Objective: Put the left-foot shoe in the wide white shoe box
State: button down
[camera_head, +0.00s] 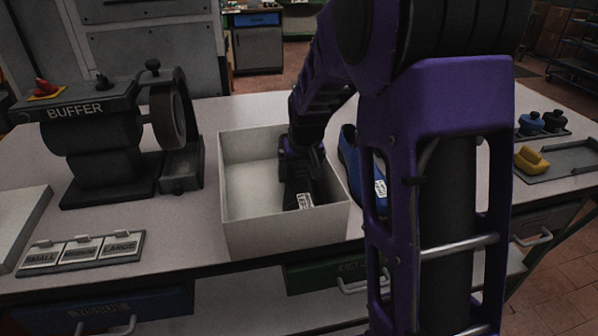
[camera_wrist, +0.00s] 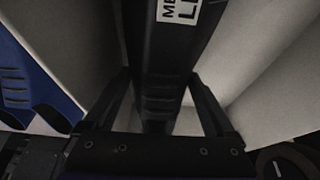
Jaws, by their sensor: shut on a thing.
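The wide white shoe box (camera_head: 286,236) stands open on the bench, and its pale inner walls show in the wrist view (camera_wrist: 275,75). My gripper (camera_head: 302,168) reaches down into the right part of the box. It is shut on a black shoe (camera_head: 300,188), which has a white label. In the wrist view the black shoe (camera_wrist: 172,60) runs between my two fingers (camera_wrist: 160,110), and its label shows "ME" and "L" in part. The shoe is inside the box walls. Whether it touches the floor cannot be told.
A blue shoe (camera_head: 350,165) with a white label stands right of the box, partly behind my arm. The buffer machine (camera_head: 90,125) is at the left. Size plates (camera_head: 82,250) lie at the front left. A grey tray (camera_head: 575,160) with small colored items is at the right.

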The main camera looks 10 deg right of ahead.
jog(key=shift+f, duration=0.1)
grip_release()
